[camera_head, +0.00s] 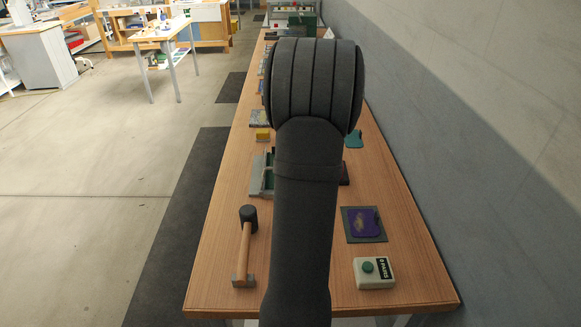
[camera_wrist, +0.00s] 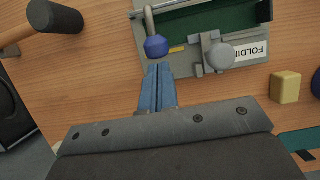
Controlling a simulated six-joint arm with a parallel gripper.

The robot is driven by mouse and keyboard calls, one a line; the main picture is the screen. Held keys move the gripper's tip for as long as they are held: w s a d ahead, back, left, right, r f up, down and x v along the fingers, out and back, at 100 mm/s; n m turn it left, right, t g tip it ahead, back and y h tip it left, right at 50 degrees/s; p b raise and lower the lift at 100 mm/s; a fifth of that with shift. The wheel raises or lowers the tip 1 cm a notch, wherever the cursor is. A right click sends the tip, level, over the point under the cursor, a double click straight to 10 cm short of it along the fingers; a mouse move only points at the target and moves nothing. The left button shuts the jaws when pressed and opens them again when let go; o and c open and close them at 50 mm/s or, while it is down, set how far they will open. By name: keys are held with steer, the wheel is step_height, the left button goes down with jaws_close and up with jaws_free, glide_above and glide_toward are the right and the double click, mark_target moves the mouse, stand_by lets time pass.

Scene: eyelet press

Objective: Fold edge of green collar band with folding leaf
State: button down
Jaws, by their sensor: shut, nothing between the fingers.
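The folding fixture (camera_wrist: 192,61) is a grey plate with a cut-off label beginning "FOLDIN". A dark green strip (camera_wrist: 225,20) lies across it; I cannot tell whether this is the collar band or part of the fixture. A lever with a blue knob (camera_wrist: 156,46) stands at its near left, and a grey round knob (camera_wrist: 220,56) on a clamp-like part is to the right. My gripper (camera_wrist: 157,70) is shut and empty, its blue-grey fingertips just below the blue knob; contact is unclear. In the head view, my arm hides the gripper and much of the fixture (camera_head: 257,176).
A mallet (camera_head: 245,247) lies left of my arm; its black head (camera_wrist: 55,30) shows in the wrist view. A yellow block (camera_wrist: 285,87) is right of the fixture. A purple patch on a dark mat (camera_head: 350,238) and a green-button box (camera_head: 374,273) are at front right.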

step_height(320, 180, up, 6)
steer(key=s+a+r+t+h, duration=0.1)
steer(key=a+r+h, duration=0.2)
steer(key=a+h, duration=0.25)
steer(key=s+a+r+h, duration=0.1)
steer(key=a+r+h, duration=0.25)
steer(key=a, duration=0.25)
steer(key=x, duration=1.4)
steer(key=shift+w+d+r, duration=0.15)
steer(key=shift+d, duration=0.15)
steer(key=shift+d+f, duration=0.3)
steer(key=shift+d, duration=0.45)
